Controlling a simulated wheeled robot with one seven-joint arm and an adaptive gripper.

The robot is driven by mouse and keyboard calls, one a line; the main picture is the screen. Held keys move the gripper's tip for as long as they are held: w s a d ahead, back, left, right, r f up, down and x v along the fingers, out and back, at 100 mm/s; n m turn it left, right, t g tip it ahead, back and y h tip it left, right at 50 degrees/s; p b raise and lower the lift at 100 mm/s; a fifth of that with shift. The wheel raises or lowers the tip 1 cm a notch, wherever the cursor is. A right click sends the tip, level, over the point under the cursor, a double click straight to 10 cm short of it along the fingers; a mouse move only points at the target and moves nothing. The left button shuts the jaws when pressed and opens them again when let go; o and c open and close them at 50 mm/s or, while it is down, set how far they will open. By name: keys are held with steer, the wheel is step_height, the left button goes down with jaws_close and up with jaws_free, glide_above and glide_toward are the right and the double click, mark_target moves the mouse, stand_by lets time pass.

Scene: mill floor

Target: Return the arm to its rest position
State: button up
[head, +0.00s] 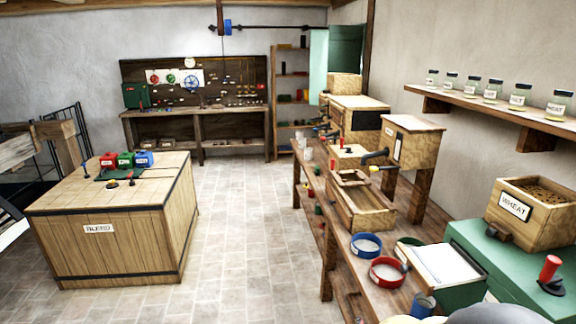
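My gripper is not in view. Pale and grey rounded shapes cut by the bottom right edge may be part of my own arm, but I cannot tell. A white and dark shape at the left edge is also too cropped to make out. The arm's pose and whether it holds anything are hidden.
A wooden blend chest (110,240) stands at left with red, green and blue boxes on top. A long bench (318,188) at right carries a wooden trough, sieves and mill boxes. A wheat box (540,212) sits on a green cabinet (500,262). The tiled floor (245,220) between is clear.

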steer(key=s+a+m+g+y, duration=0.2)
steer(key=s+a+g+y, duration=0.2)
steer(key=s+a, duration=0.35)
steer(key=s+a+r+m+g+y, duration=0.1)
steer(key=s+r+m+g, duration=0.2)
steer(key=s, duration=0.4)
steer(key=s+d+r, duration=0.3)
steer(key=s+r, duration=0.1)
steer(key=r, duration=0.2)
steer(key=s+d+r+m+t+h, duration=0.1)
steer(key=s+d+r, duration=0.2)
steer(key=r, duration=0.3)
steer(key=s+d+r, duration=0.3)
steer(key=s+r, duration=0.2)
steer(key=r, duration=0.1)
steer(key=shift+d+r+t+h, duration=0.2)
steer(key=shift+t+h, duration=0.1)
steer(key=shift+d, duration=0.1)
